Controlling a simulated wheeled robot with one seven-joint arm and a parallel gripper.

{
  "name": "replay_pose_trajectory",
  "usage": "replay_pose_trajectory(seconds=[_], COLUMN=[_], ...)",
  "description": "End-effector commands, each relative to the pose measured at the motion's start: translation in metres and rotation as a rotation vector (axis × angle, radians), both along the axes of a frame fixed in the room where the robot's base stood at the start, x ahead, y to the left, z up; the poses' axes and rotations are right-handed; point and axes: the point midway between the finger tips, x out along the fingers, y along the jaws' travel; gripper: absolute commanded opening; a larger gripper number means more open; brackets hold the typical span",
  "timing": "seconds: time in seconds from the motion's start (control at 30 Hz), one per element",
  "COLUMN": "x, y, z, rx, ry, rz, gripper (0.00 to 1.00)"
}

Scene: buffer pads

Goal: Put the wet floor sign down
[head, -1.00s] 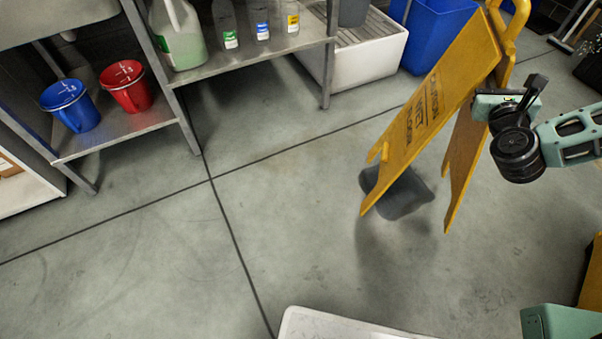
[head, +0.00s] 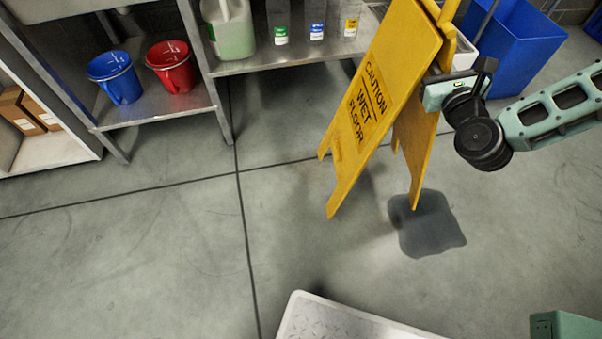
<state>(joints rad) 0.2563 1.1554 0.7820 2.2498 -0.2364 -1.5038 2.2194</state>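The yellow wet floor sign (head: 372,95) is in the head view, right of centre. It is tilted, with its two panels spread and its lettering facing me. A shadow on the floor suggests that its feet are off the ground, but I cannot tell how far. My gripper (head: 436,94) is at the right side of the sign, at its upper part. The fingers are largely hidden behind the sign's edge, and the sign appears to be held by them.
A steel shelf unit (head: 160,118) with a blue bucket (head: 115,78), a red bucket (head: 170,66) and bottles stands at the back left. A blue bin (head: 520,45) is at the back right. Open floor lies at the left and centre.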

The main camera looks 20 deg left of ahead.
Motion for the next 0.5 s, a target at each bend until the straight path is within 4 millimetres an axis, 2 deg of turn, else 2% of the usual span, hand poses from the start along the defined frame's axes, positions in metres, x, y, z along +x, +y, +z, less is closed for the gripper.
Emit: replay_pose_trajectory(seconds=[0.03, 0.2, 0.4, 0.5], x=[-0.009, -0.04, -0.077, -0.093], y=[0.025, 0.091, 0.149, 0.17], z=[0.006, 0.011, 0.016, 0.017], rx=[0.002, 0.001, -0.003, -0.005], ry=[-0.009, -0.008, -0.008, -0.007], rz=[0.057, 0.216, 0.366, 0.422], gripper=[0.0, 0.0, 0.0, 0.0])
